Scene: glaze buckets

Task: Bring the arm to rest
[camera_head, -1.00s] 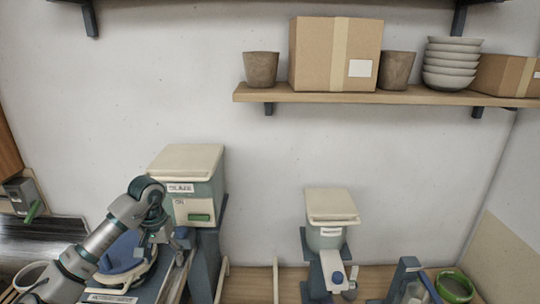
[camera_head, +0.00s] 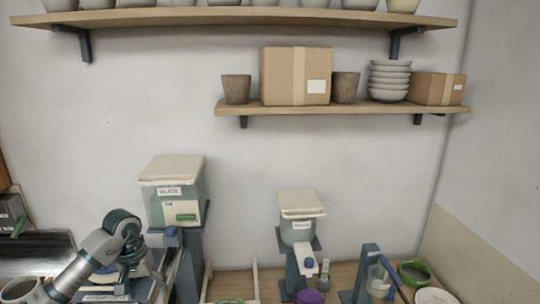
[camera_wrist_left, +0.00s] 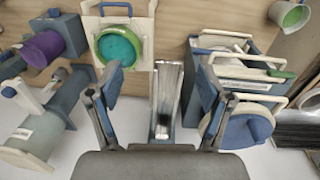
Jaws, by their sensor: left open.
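My left gripper (camera_head: 140,264) is at the lower left of the head view, in front of and below the large pale-lidded glaze container (camera_head: 173,192). In the left wrist view its two fingers (camera_wrist_left: 158,88) stand wide apart with nothing between them. Beyond the fingertips, slightly left, is a round vessel with teal contents and a green rim (camera_wrist_left: 118,46). A blue-lidded bucket (camera_wrist_left: 243,128) is at the right, near the right finger. My right gripper is in neither view.
A smaller pale-lidded container (camera_head: 300,215) stands on a blue stand in the middle. A purple cup (camera_head: 310,297) and a green-rimmed bowl (camera_head: 414,272) are low in view. A shelf (camera_head: 340,109) holds boxes, pots and bowls above. The wall between is clear.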

